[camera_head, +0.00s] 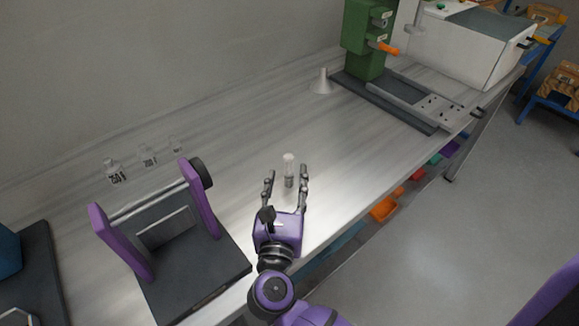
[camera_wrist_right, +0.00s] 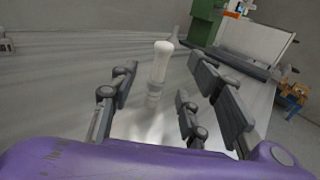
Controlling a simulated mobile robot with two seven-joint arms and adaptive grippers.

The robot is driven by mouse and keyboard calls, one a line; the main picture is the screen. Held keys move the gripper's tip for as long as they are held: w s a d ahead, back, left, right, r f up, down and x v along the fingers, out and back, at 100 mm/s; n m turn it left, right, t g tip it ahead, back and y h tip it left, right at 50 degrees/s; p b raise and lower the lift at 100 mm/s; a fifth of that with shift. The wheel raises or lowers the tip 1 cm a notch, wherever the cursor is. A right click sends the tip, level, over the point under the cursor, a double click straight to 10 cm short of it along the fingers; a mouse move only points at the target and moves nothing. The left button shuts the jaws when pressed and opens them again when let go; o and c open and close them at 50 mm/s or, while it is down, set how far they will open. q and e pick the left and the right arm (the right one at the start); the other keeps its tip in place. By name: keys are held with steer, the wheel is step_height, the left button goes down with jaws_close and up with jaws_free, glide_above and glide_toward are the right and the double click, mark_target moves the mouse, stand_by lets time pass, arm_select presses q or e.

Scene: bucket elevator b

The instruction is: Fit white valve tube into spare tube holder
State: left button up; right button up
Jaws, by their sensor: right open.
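The white valve tube (camera_head: 289,170) stands upright on the bench, with a white upper part and a clear or grey lower part. My right gripper (camera_head: 286,178) is open, with its fingers on either side of the tube. In the right wrist view the tube (camera_wrist_right: 160,72) stands between the open fingers (camera_wrist_right: 160,98), and I see a gap on both sides. I cannot tell which thing is the spare tube holder. My left gripper is not in view.
A purple-sided stand (camera_head: 168,230) on a dark base is to the left of my right arm. Small glass jars (camera_head: 148,156) stand near the wall. A funnel (camera_head: 322,82) and a green machine (camera_head: 366,40) are at the back. Bare bench lies between them; its front edge is close on the right.

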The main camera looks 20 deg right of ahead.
mark_target(286, 167)
steer(key=p+x, duration=0.1)
steer(key=x, duration=0.4)
steer(key=shift+w+a+r, duration=0.1)
steer(key=shift+a+r, duration=0.1)
steer(key=shift+w+d+f, duration=0.15)
steer(key=shift+w+d, duration=0.05)
steer(key=shift+w, duration=0.1)
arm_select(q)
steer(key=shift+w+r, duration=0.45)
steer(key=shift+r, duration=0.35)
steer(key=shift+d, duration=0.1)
arm_select(e)
jaws_close()
